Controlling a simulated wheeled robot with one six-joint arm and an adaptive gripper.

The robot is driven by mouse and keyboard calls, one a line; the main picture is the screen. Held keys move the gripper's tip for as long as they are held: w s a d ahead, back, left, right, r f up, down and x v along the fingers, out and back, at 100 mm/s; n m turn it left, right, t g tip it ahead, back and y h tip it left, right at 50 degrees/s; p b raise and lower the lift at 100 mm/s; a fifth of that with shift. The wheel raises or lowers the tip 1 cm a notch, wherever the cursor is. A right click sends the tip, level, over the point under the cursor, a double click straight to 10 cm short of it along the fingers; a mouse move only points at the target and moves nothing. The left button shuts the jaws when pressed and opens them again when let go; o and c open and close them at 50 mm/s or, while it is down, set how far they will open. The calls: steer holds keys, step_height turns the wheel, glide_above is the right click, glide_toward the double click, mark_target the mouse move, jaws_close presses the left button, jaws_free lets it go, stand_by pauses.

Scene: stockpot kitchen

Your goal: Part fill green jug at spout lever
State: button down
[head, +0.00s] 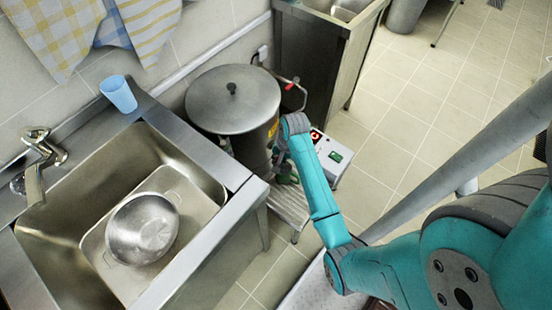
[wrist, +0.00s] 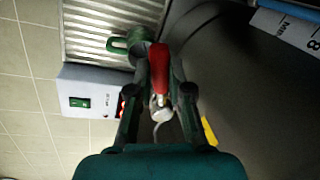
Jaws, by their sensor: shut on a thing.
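The green jug (wrist: 122,44) stands on a ribbed metal stand in the wrist view, its handle to the left; part of it is hidden behind the lever and my fingers. In the head view the jug (head: 288,178) is a small green patch below my gripper (head: 279,156). The red spout lever (wrist: 159,68) sits between my fingers in the wrist view, and my gripper (wrist: 160,88) is shut on it. The large steel stockpot (head: 232,105) with its lid on stands beside my gripper. The spout outlet and any liquid in the jug are hidden.
The ribbed stand (head: 292,208) is low beside the pot. A control box (head: 333,158) with a red display and green switch stands to its right. A sink (head: 50,205) holding a metal bowl (head: 143,228) and a blue cup (head: 118,94) are left. Tiled floor is open at right.

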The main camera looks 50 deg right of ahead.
steer(key=c, duration=1.1)
jaws_free()
steer(key=shift+r, duration=0.1)
steer(key=r, duration=0.4)
steer(key=s+r, duration=0.1)
steer(key=r, duration=0.2)
steer(key=s+d+r, duration=0.1)
steer(key=r, duration=0.3)
steer(key=shift+s+r, duration=0.1)
steer(key=shift+r, duration=0.2)
